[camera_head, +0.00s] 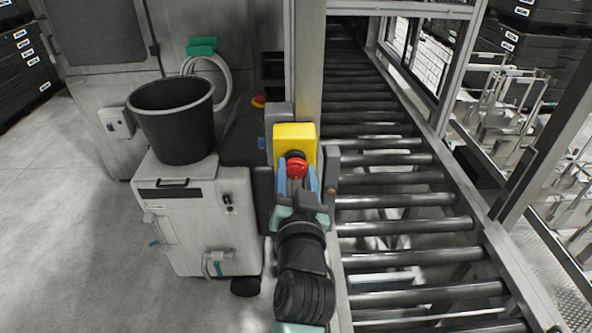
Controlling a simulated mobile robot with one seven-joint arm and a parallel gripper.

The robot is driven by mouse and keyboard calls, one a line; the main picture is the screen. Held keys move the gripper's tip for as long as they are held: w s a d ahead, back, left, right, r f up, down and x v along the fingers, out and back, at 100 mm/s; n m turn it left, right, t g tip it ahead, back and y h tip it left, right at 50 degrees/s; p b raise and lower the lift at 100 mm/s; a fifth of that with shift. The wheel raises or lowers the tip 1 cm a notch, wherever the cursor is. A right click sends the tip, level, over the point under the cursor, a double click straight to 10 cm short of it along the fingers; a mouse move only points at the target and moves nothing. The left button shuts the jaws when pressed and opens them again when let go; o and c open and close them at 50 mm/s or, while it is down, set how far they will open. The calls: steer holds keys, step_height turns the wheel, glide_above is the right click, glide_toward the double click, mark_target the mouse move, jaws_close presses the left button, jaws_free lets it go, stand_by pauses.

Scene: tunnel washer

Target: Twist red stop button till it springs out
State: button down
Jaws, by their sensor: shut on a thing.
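The red stop button (297,167) sits on the front of a yellow box (295,134), which is fixed on a grey post beside the roller conveyor. My gripper (297,174) reaches up to it from below in the picture, with one blue finger on each side of the button. The fingers are shut on the button. The button's top and face show between the fingers. Its stem is hidden, so I cannot tell how far out it stands.
A white wheeled cabinet (206,220) with a black bucket (173,120) on top stands close to the left of my arm. The roller conveyor (395,226) runs along the right. Another red knob (259,101) shows behind. Open floor (62,220) lies far left.

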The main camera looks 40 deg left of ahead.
steer(key=shift+m, duration=0.4)
steer(key=shift+r, duration=0.1)
steer(key=c, duration=0.6)
jaws_free()
steer(key=o, duration=0.3)
steer(key=shift+w+a, duration=0.1)
steer(key=shift+o, duration=0.2)
steer(key=shift+s+d+f, duration=0.25)
steer(key=shift+s+d, duration=0.2)
steer(key=shift+s, duration=0.05)
steer(key=b+v, duration=0.4)
steer(key=v, duration=0.7)
steer(key=shift+s+d+r+b, duration=0.15)
steer(key=shift+s+d+b, duration=0.05)
steer(key=shift+s+b, duration=0.1)
